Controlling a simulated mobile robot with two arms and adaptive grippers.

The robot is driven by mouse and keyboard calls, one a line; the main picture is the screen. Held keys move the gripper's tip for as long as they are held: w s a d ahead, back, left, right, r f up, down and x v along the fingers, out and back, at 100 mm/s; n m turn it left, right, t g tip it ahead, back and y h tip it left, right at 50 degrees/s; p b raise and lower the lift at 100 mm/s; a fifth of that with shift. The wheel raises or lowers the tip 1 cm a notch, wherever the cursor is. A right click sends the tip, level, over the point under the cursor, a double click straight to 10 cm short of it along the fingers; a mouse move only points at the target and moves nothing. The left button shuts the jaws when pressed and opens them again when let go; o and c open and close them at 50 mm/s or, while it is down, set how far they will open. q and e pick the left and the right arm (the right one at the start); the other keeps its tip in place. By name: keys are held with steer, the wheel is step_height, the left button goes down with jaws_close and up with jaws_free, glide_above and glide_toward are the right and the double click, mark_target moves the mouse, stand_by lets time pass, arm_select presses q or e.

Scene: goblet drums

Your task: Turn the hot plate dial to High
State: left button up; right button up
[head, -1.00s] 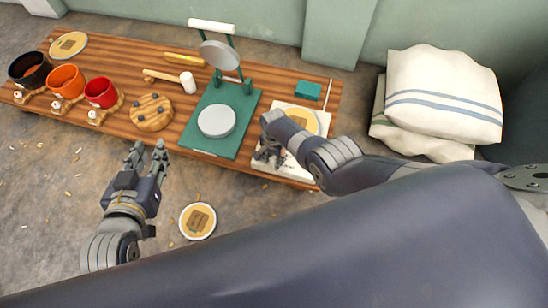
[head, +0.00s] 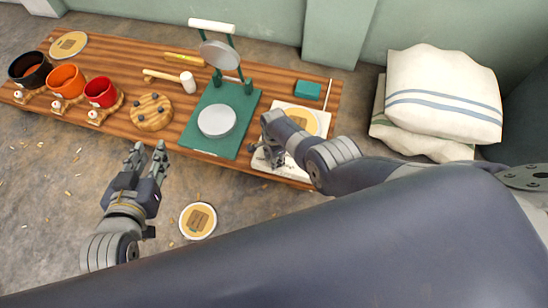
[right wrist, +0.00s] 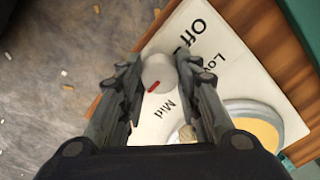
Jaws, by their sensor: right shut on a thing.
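The hot plate (head: 264,166) is a white slab at the right end of the wooden table, with a round tan disc on it. In the right wrist view the hot plate (right wrist: 222,78) shows the labels Off, Low and Mid; no High label is visible. Its round grey dial (right wrist: 159,70) has a red mark pointing to the lower left, away from Off and Low. My right gripper (right wrist: 158,77) is shut on the dial, a finger on each side. In the head view my right gripper (head: 268,155) hides the dial. My left gripper (head: 148,155) is open and empty over the floor.
A green press (head: 190,140) with a raised round plate stands left of the hot plate. A teal block (head: 308,90), a mallet (head: 188,82) and colored drums (head: 66,81) are on the table. Cushions (head: 440,95) lie right. A round disc (head: 198,221) lies on the floor.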

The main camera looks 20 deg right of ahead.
steer(key=o, duration=1.1)
steer(key=shift+r, duration=0.15)
step_height(320, 180, up, 12)
steer(key=shift+f, duration=0.15)
stand_by(0.3)
stand_by(0.4)
